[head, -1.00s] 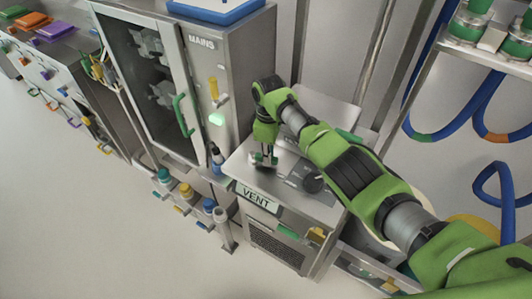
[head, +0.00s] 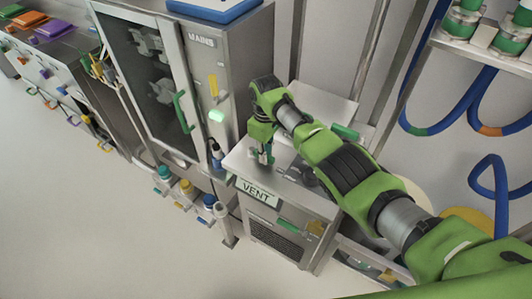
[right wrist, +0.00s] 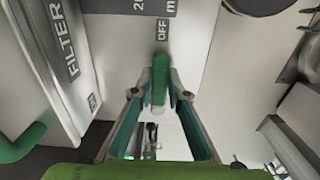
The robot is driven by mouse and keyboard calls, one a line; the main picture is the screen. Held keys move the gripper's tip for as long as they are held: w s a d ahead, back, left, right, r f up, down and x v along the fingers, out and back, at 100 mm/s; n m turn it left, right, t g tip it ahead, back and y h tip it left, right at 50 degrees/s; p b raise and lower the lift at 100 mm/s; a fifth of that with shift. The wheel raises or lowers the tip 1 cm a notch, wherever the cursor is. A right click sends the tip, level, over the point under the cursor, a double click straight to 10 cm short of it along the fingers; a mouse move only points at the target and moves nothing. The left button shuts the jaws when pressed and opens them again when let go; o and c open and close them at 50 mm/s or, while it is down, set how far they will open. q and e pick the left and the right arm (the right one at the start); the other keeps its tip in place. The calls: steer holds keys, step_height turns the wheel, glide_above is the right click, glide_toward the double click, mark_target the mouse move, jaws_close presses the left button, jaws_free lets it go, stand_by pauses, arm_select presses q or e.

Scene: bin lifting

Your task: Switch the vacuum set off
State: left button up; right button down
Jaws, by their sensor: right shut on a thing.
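The vacuum set is a silver box (head: 235,164) with a VENT label, standing right of the cabinet marked MAINS. My right gripper (head: 262,157) points down over the left part of its top. In the right wrist view, the fingers of my right gripper (right wrist: 160,90) are shut on a green switch lever (right wrist: 159,78). An OFF label (right wrist: 163,30) is printed just beyond the lever's tip. How the lever joins the panel is hidden between the fingers. My left gripper is not in view.
The tall MAINS cabinet (head: 232,60) stands close left of my right gripper. A dark knob (head: 303,172) sits on the box top, partly behind my arm. Blue hoses (head: 480,100) hang at the right. Open floor (head: 80,220) lies at the lower left.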

steer(key=c, duration=2)
jaws_free()
steer(key=shift+a, duration=0.15)
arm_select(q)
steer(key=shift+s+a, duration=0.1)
arm_select(e)
steer(key=shift+o, duration=0.2)
steer(key=shift+r, duration=0.1)
step_height(320, 180, up, 12)
steer(key=shift+s, duration=0.1)
